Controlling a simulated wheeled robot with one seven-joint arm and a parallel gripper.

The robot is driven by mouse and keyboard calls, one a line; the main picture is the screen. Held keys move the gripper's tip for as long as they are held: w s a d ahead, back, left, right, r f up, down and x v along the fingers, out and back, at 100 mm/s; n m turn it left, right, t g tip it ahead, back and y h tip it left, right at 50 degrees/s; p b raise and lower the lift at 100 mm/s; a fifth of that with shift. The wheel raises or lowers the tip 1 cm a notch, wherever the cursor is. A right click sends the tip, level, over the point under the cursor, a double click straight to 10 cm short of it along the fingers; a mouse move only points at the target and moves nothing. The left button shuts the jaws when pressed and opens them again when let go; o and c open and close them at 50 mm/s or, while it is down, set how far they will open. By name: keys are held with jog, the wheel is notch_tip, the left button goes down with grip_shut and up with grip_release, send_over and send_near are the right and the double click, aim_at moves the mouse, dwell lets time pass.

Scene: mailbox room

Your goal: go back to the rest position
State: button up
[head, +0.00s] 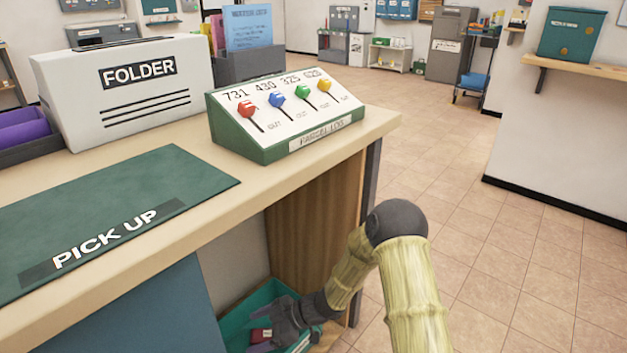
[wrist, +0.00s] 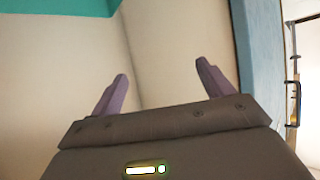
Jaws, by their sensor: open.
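My gripper (wrist: 160,85) is open in the wrist view, with two purple fingers apart and nothing between them. A plain beige wall surface (wrist: 165,40) lies beyond the fingers. In the head view my arm bends down past the counter's right end, and my gripper (head: 262,340) is low beside or over a teal bin (head: 235,318) under the counter. A small red item (head: 261,335) shows by the gripper; whether it lies in the bin or nearer the fingers I cannot tell.
The counter (head: 385,122) carries a green lever box (head: 262,150), a white FOLDER box (head: 125,90) and a green PICK UP mat (head: 110,215). A wooden panel (head: 315,220) stands close to my forearm. The tiled floor (head: 530,240) at right is clear.

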jog(key=w+d+r+m+t+h+p, duration=0.3)
jog(key=d+r+m+h, duration=0.1)
jog(key=d+r, duration=0.45)
jog(key=w+d+r+m+t+h+p, duration=0.25)
jog(key=d+r+m+h, duration=0.2)
jog(key=d+r, duration=0.4)
jog(key=s+d+r+m+g+h+p, duration=0.1)
jog(key=s+d+r+m+h+p, duration=0.1)
jog(key=s+d+r+m+p, duration=0.45)
jog(key=s+d+r+m+g+h+p, duration=0.15)
jog(key=s+d+r+m, duration=0.4)
jog(key=s, duration=0.65)
notch_tip(320, 180, up, 39)
jog(key=n+p, duration=0.1)
jog(key=p, duration=3.5)
jog(key=shift+w+f+n+p, duration=0.2)
jog(key=shift+w+n+p, duration=0.05)
jog(key=shift+n+p, duration=0.1)
